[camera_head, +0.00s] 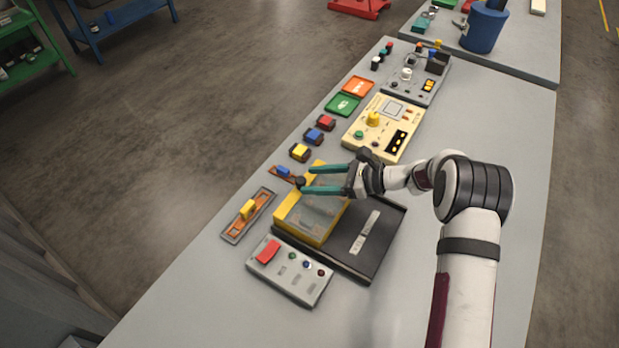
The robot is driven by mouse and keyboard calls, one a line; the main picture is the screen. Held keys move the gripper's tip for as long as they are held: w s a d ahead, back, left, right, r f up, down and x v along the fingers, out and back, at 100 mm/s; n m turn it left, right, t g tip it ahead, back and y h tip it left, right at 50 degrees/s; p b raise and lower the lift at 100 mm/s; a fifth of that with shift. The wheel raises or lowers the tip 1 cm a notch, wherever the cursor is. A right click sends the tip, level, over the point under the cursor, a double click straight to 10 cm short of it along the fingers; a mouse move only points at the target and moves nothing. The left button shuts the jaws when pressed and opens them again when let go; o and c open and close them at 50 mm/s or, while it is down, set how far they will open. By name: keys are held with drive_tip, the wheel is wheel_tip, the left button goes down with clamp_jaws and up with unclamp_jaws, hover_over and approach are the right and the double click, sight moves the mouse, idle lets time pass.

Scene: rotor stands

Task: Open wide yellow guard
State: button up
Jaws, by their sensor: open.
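The yellow guard (289,225) is a wide yellow frame with a clear, greyish panel. It sits on a dark base plate (377,245) on the grey bench. My gripper (302,183) is open, with two teal fingers pointing left above the guard's far part. A small dark round knob shows right at the fingertips; I cannot tell whether the fingers touch it. The fingers partly hide the guard's far edge.
A grey panel with a red switch (268,251) lies in front of the guard. A slider with a yellow handle (248,209) is to its left. Yellow, blue and red blocks (314,136) and a cream control box (384,127) stand beyond. The bench's near part is clear.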

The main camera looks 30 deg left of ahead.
drive_tip(key=shift+x, duration=1)
clamp_jaws()
idle(0.7)
